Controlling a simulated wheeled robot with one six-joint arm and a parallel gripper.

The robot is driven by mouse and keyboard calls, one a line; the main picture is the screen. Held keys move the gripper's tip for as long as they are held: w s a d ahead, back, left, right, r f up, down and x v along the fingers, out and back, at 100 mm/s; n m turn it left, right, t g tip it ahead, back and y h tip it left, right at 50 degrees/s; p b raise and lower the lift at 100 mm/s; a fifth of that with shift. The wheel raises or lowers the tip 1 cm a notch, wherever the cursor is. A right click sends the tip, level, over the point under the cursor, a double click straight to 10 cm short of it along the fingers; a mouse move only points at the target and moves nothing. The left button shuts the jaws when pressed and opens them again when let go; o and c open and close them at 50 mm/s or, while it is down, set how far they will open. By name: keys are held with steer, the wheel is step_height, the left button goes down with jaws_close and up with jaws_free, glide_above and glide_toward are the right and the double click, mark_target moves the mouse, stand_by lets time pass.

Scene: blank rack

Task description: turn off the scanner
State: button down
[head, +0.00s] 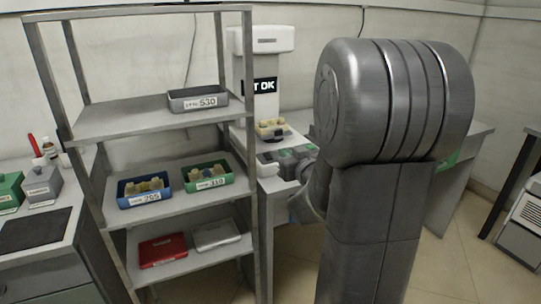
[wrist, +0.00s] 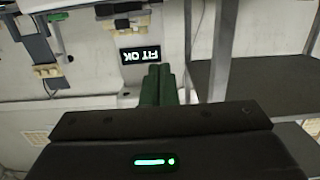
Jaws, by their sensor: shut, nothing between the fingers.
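The scanner (head: 243,75) is a tall white unit on the bench behind the rack, with a rounded head on top. I cannot make out a power switch.
The grey rack (head: 135,118) stands left of the scanner, its post close to my arm. It holds a grey bin (head: 198,99), a blue bin (head: 144,190), a green bin (head: 207,177), a red case (head: 163,250) and a silver case (head: 216,236). Floor at right is partly clear.

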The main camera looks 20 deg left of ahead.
steer(key=shift+w, duration=0.1)
glide_above(270, 161)
steer(key=v, duration=0.2)
steer(key=f, duration=0.2)
steer(key=f+b, duration=0.1)
steer(key=w+a+f, duration=0.1)
steer(key=shift+a+f+b, duration=0.1)
steer(key=shift+f+b, duration=0.05)
steer(key=shift+b, duration=0.15)
steer(key=shift+w+f, duration=0.1)
steer(key=shift+f, duration=0.3)
steer(key=shift+a+r+p, duration=0.1)
steer(key=shift+p, duration=0.5)
